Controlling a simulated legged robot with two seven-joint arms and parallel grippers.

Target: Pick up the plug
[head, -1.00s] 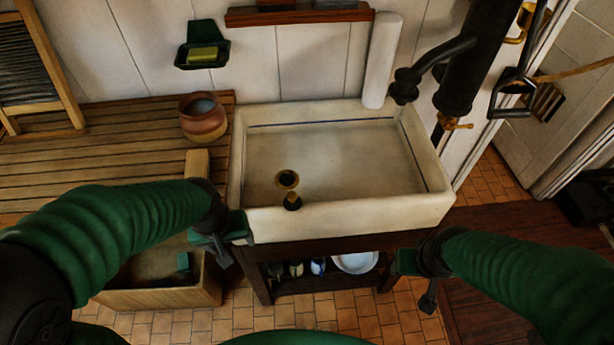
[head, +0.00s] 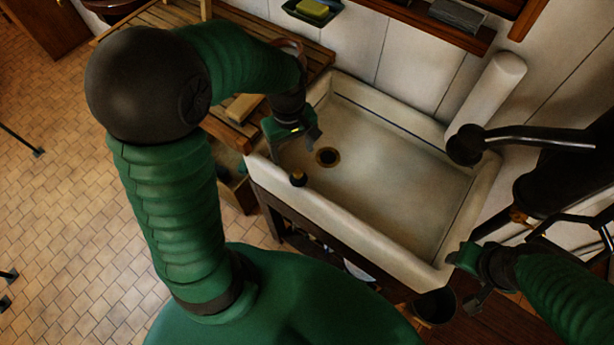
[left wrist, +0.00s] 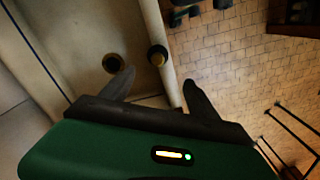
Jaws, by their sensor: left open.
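The plug (head: 298,179), small and dark with a brass-coloured part, is at the front rim of the pale sink (head: 400,165), near the round drain hole (head: 327,157). My left gripper (head: 294,142) is open and empty, above the sink's left end, a little up and left of the plug in the head view. In the left wrist view the plug (left wrist: 157,55) shows beyond the open fingers, between their directions, with the drain (left wrist: 113,63) to its left. My right gripper (head: 472,278) is by the sink's right front corner; its jaw gap is unclear.
A slatted wooden counter (head: 163,18) adjoins the sink's left side. A dark pump (head: 560,175) with a spout stands at the right, beside a white upright roll (head: 487,95). A soap dish (head: 313,12) hangs on the wall. Tiled floor (head: 60,190) lies open at the left.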

